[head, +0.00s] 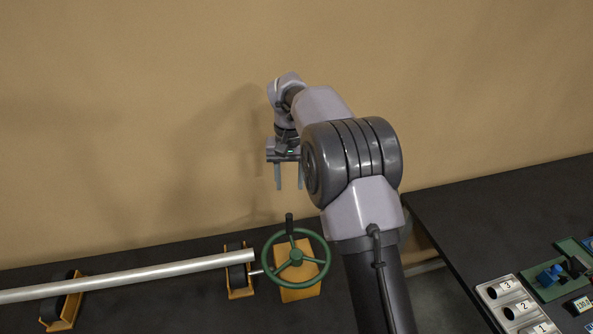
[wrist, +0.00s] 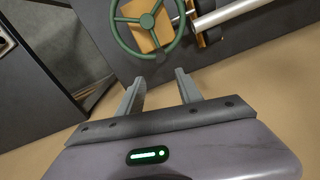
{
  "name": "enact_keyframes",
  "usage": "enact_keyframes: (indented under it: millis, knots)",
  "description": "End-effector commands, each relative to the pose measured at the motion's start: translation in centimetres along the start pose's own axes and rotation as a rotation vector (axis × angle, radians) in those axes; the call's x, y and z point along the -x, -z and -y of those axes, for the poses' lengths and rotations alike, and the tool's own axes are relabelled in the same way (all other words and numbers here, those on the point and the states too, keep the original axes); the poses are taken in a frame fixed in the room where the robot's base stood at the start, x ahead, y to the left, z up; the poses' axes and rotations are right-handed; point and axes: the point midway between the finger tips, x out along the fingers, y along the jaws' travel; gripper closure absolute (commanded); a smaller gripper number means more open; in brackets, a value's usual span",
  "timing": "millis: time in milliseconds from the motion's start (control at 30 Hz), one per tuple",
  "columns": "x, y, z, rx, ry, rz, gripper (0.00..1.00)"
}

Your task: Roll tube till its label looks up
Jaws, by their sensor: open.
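A long silver tube (head: 140,275) lies across orange stands with dark rollers, one stand (head: 238,283) near its right end and one (head: 62,312) further left. No label shows on the visible side of the tube. A green handwheel (head: 322,262) with a dark knob (head: 289,222) is mounted on an orange block (head: 300,291) just right of the tube's end. My gripper (head: 290,187) is open and empty, with its fingers pointing down above and behind the handwheel. In the wrist view, the handwheel (wrist: 121,33) and tube (wrist: 228,12) show beyond the open fingers (wrist: 160,88).
A second dark bench (head: 460,225) stands at the right, with a gap between the benches. A tan wall (head: 150,120) rises behind.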

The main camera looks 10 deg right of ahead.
Motion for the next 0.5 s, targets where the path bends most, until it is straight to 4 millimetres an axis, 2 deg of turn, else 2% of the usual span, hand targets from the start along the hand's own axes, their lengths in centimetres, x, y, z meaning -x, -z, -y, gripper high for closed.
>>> enact_keyframes:
  millis: [67,167,500]
  knots:
    - [-0.6,0.4,0.1,0.003,-0.004,0.008,0.58]
    - [-2.5,0.3,0.0,0.004,-0.006,0.010,0.58]
    - [-12.7,0.2,0.0,0.002,-0.005,0.011,0.58]
